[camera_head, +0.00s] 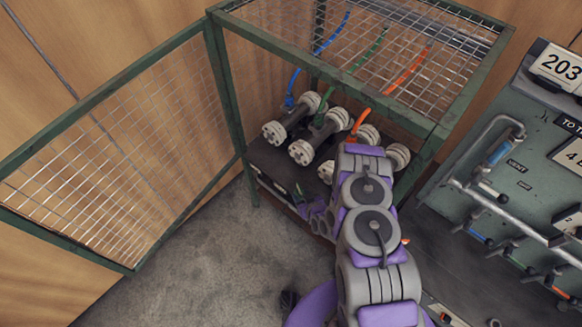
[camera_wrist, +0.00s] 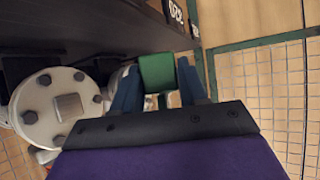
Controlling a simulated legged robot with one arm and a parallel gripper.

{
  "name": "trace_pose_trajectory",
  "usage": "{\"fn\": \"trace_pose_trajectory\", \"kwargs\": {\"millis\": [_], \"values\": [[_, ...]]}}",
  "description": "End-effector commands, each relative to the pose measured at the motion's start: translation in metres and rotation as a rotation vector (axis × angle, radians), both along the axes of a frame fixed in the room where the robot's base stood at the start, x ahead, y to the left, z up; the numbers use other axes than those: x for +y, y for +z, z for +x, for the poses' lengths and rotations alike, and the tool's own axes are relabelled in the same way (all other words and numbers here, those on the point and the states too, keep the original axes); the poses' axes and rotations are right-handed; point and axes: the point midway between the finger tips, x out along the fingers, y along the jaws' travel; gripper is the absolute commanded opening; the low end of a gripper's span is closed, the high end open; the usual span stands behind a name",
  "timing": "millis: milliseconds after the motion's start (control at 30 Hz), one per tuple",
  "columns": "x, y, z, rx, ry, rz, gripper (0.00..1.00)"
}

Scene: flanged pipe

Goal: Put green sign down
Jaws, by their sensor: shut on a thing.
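The green sign (camera_wrist: 157,72) is a small green block in the wrist view, just ahead of and between the two blue fingers. My gripper (camera_wrist: 159,92) is shut on it. In the head view my gripper (camera_head: 308,208) is low at the front edge of the cage's dark shelf, partly hidden by my arm. A small green bit shows near it there, too small to make out clearly.
Several white flanged pipes (camera_head: 302,151) sit on the dark shelf (camera_head: 265,160) inside the green mesh cage (camera_head: 229,95), with blue, green and orange hoses above. The mesh door (camera_head: 125,150) stands open at left. A control panel (camera_head: 510,170) stands at right.

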Motion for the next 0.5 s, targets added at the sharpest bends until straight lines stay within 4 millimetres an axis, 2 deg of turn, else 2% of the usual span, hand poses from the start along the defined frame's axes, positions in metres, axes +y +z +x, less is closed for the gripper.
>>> {"fn": "trace_pose_trajectory", "kwargs": {"millis": [233, 500], "values": [[0.023, -0.007, 0.060, -0.007, 0.004, -0.005, 0.04], [0.041, -0.013, 0.112, -0.003, 0.002, -0.006, 0.04]]}}
